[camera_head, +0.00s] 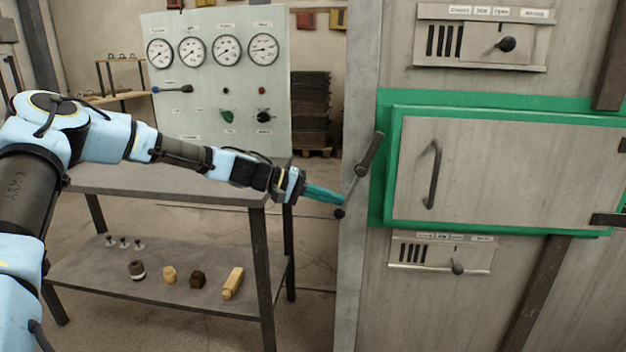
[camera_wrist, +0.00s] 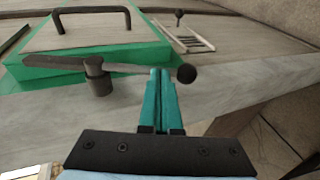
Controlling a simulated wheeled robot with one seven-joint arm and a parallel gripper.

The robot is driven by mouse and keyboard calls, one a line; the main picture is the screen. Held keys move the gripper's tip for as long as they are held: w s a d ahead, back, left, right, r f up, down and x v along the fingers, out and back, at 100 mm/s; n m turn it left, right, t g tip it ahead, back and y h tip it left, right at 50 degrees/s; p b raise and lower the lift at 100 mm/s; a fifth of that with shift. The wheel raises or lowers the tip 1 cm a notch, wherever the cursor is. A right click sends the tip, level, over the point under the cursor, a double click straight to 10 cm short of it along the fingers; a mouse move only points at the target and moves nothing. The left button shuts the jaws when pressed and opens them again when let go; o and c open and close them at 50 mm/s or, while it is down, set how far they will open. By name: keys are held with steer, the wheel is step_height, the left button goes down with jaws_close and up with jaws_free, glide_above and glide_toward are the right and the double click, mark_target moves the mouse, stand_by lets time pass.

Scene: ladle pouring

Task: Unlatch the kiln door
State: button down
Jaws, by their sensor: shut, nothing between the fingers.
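The kiln door (camera_head: 505,170) is a grey panel in a green frame, closed, with a dark vertical handle (camera_head: 433,175). To its left, on the kiln front, is the latch lever (camera_head: 357,180), a rod with a thick dark upper part and a ball knob at its lower end. It also shows in the wrist view (camera_wrist: 97,77), with the ball just right of my fingertips. My gripper (camera_head: 341,199) has teal fingers, shut and empty, at the lever's lower rod near the ball. In the wrist view its fingertips (camera_wrist: 162,72) overlap the rod; I cannot tell if they touch.
A grey table (camera_head: 170,183) stands left of the kiln under my arm, with small objects on its lower shelf. Behind it is a gauge panel (camera_head: 215,105). Vent plates with knobs sit above (camera_head: 483,42) and below (camera_head: 442,254) the door.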

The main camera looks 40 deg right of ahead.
mark_target(344, 214)
steer(key=f+g+h+b, duration=0.1)
steer(key=s+d+f+h+b, duration=0.1)
steer(key=b, duration=0.1)
steer(key=shift+s+d+g, duration=0.2)
steer(key=shift+d+g, duration=0.05)
steer(key=shift+g, duration=0.15)
steer(key=shift+s+d+b, duration=0.4)
steer(key=shift+b, duration=0.45)
steer(key=shift+s+d, duration=0.1)
steer(key=shift+s, duration=0.05)
